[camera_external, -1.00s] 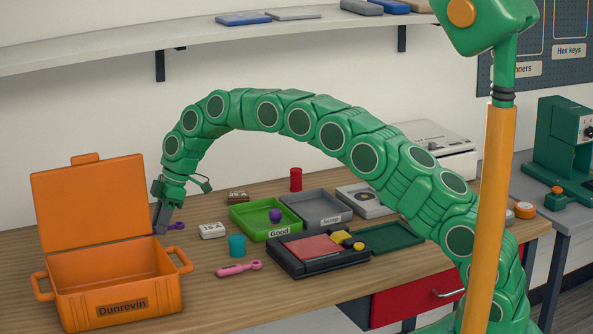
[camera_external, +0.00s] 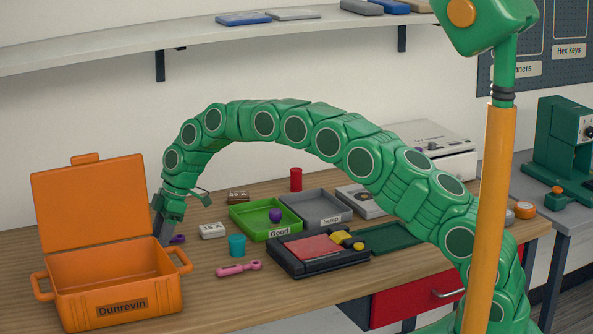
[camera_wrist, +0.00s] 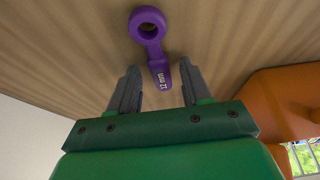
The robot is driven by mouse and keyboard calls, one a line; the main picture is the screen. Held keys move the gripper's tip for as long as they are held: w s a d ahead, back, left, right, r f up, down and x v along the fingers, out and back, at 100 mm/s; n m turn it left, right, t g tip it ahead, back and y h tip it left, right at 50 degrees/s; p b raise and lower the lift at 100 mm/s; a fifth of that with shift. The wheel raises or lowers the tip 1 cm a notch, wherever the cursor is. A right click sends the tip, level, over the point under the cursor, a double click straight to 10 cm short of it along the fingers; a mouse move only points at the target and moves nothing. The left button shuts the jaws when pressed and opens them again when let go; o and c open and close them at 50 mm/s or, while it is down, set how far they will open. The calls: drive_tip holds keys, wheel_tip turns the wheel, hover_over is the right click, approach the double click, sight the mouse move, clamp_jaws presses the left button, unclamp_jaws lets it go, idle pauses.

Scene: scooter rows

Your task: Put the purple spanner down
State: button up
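The purple spanner (camera_wrist: 148,30) lies on the wooden workbench (camera_wrist: 80,50), marked 12 mm, its ring end away from my gripper. In the external view the spanner (camera_external: 178,239) shows just right of the orange toolbox, partly hidden by my gripper (camera_external: 163,232). In the wrist view my gripper (camera_wrist: 159,75) is open. Its two fingers stand on either side of the spanner's handle end, with a gap visible on both sides.
The open orange toolbox (camera_external: 118,267) is close on the left. Beyond are the green tray (camera_external: 247,222) and grey tray (camera_external: 318,203).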

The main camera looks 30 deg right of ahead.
sight(179, 242)
drive_tip(key=v, duration=1.2)
drive_tip(key=shift+d+r, duration=0.1)
drive_tip(key=shift+r, duration=0.05)
